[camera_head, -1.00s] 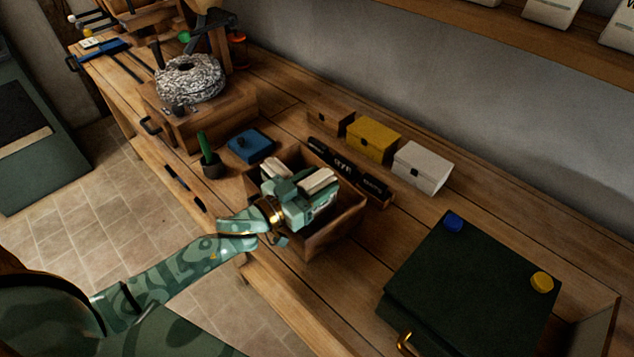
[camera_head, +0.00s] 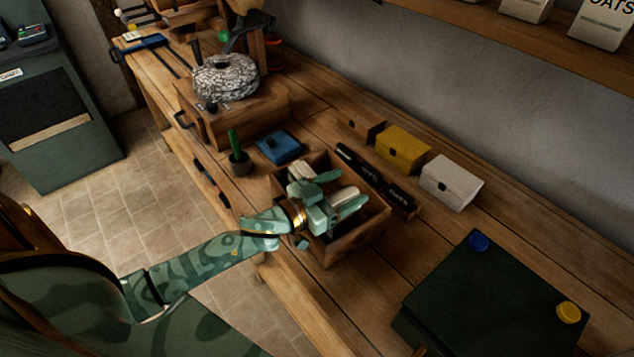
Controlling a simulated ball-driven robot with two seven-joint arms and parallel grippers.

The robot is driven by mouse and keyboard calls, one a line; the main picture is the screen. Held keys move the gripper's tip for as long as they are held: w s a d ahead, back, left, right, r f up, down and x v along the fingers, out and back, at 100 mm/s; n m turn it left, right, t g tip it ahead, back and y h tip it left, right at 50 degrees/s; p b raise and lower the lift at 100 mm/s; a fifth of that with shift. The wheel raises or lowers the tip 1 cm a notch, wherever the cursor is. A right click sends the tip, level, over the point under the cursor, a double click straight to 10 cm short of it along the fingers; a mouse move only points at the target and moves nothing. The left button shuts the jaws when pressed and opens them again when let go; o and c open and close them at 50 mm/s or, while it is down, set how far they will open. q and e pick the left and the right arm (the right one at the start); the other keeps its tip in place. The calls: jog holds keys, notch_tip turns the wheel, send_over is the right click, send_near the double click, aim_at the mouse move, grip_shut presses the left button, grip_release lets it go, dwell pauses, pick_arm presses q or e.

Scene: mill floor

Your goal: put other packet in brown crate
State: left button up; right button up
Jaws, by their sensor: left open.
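The brown crate (camera_head: 357,240) is an open wooden box on the bench in the middle of the view. My left gripper (camera_head: 345,190) is open over the crate, its green fingers spread. A pale packet (camera_head: 338,203) shows between or just below the fingers; I cannot tell if it touches them. Another pale packet (camera_head: 301,171) shows at the crate's far left corner, partly behind the gripper. The gripper hides much of the crate's inside. My right gripper is not in view.
Behind the crate stand a black labelled rack (camera_head: 372,176), a yellow box (camera_head: 402,149), a white box (camera_head: 451,182) and a brown box (camera_head: 361,126). A blue box (camera_head: 279,147) and potted cactus (camera_head: 238,160) are left. A dark green case (camera_head: 492,300) is at right.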

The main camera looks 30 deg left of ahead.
pick_arm(q)
jog(key=v, duration=1.2)
